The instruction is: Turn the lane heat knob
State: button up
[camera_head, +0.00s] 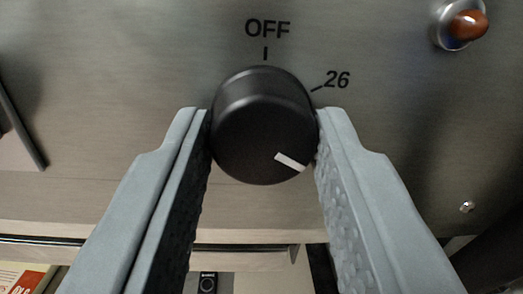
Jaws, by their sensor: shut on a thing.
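The lane heat knob (262,125) is a round black knob on a brushed metal panel, in the middle of the head camera view. Its white pointer line (290,161) points to the lower right. Printed marks on the panel read OFF (267,28) straight above the knob and 26 (337,79) at its upper right. The pointer lines up with neither mark. My gripper (264,128) is shut on the knob, with one grey finger against its left side and one against its right. The fingers hide any marks at the lower sides.
An amber lamp (467,25) in a metal ring sits at the panel's upper right. A small screw (467,207) is at the lower right. A dark thin bar (22,128) is at the left edge. Below the panel edge are a ledge and a partly visible printed sheet (22,279).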

jog(key=shift+f, duration=0.2)
jog(key=o, duration=1)
jog(key=shift+r, duration=0.1)
jog(key=s, duration=0.5)
jog(key=s+f, duration=0.1)
jog(key=s, duration=1.1)
jog(key=shift+s+f, duration=0.15)
jog(key=shift+s, duration=0.05)
